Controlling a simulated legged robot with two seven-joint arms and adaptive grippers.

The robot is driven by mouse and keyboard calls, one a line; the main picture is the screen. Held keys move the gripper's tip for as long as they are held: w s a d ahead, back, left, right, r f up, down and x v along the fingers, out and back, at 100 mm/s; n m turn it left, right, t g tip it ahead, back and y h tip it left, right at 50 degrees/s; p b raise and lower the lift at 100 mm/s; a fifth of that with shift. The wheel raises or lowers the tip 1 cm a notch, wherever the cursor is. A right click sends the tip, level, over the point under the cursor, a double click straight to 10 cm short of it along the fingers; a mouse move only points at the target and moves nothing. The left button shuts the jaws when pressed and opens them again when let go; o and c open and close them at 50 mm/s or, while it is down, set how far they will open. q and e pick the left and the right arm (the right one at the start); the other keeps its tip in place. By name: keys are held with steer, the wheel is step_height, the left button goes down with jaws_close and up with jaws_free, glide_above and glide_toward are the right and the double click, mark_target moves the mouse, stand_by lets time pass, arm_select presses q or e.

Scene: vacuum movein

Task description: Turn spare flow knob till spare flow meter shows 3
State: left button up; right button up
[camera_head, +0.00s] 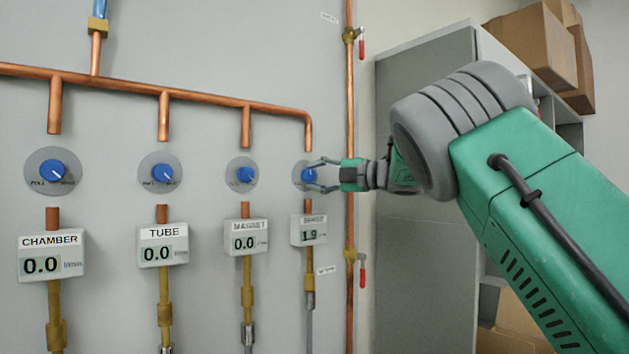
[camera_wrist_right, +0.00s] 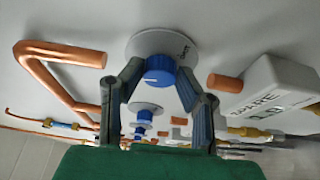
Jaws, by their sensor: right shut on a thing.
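The spare flow knob is a blue knob (camera_head: 309,175) on a grey round plate, the rightmost in the row on the wall. It shows large in the right wrist view (camera_wrist_right: 160,72), between the fingers. My right gripper (camera_head: 322,175) comes in from the right, its fingers on both sides of this knob and shut on it. The spare flow meter (camera_head: 309,230) is the white box below the knob. Its display reads about 1.9 in the head view. In the right wrist view the box (camera_wrist_right: 268,88) carries the label SPARE. My left gripper is not in view.
A vertical copper pipe (camera_head: 350,100) with red-handled valves runs behind my right gripper. A grey cabinet (camera_head: 425,270) with cardboard boxes (camera_head: 530,45) stands at right.

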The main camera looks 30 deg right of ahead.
steer(key=n, duration=0.1)
steer(key=n+g+h, duration=0.1)
steer(key=n, duration=0.1)
steer(key=shift+a+f, duration=0.1)
steer(key=shift+f, duration=0.15)
steer(key=n+g+h+b, duration=0.1)
steer(key=n, duration=0.2)
steer(key=n+h, duration=0.1)
steer(key=n+b, duration=0.1)
steer(key=shift+a+n+h, duration=0.2)
steer(key=shift+n+h, duration=0.2)
jaws_close()
jaws_free()
steer(key=shift+n+g+h+b, duration=0.45)
steer(key=shift+n+h, duration=0.25)
steer(key=shift+n, duration=0.2)
steer(key=n+h+b, duration=0.1)
steer(key=n, duration=0.1)
steer(key=n+h+b, duration=0.1)
steer(key=b, duration=0.1)
steer(key=shift+a+n+h, duration=0.2)
steer(key=shift+n+h, duration=0.1)
steer(key=shift+n, duration=0.1)
steer(key=shift+n+t+h+b, duration=0.25)
steer(key=shift+n+h+b, duration=0.45)
steer(key=shift+n+b, duration=0.4)
steer(key=shift+a+n+h+b, duration=0.1)
steer(key=shift+n+h+b, duration=0.4)
steer(key=shift+n+b, duration=0.3)
steer(key=shift+r, duration=0.1)
